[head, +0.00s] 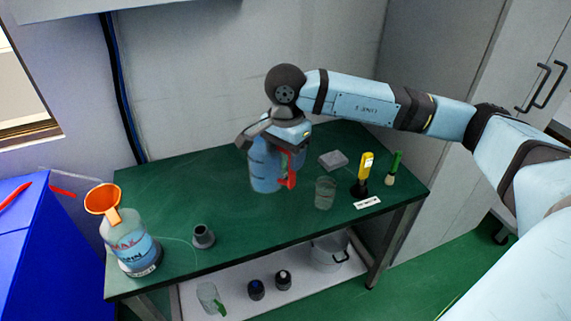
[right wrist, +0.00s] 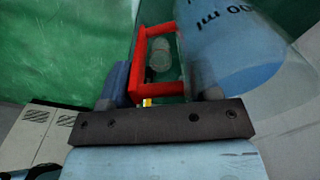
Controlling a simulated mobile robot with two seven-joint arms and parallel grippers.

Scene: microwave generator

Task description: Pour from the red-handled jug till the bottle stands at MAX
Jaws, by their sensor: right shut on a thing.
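My right gripper (head: 285,147) is shut on the red handle (right wrist: 143,75) of the jug. The jug (head: 262,172) holds blue liquid and looks roughly upright over the middle of the green table; I cannot tell whether it touches the top. In the right wrist view the jug's side with printed marks (right wrist: 235,45) shows at the right. The bottle (head: 127,244) stands at the table's left end with an orange funnel (head: 103,199) in its neck. It holds blue liquid below a red MAX marking. The left gripper is out of view.
A small dark grey cup (head: 203,237) stands right of the bottle. A clear beaker (head: 325,193), a yellow device (head: 364,174), a green-handled brush (head: 394,168) and a grey block (head: 333,160) are at the right. The table (head: 235,222) is clear between cup and beaker.

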